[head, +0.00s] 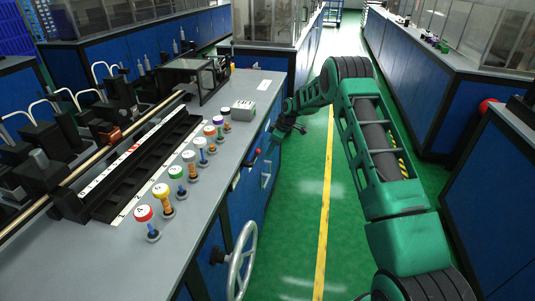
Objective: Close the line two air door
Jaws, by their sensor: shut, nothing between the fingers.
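A row of several small posts with coloured caps stands along the front of the grey bench top, beside a strip with number marks. The nearest has a red cap (144,213), then come a yellow cap (161,190) and a green cap (176,172). I cannot tell which part is the line two air door. The blue bench front (245,205) carries a small red knob (258,152) and a pale handle (265,180). My gripper (285,128) is shut and empty, just right of the bench's far front edge. Its fingertips are small and dark here.
A handwheel (242,262) juts from the bench front into the aisle. A grey box (243,110) sits on the bench top near its far end. The green floor (310,215) with a yellow line is clear. Blue cabinets (425,105) line the right side.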

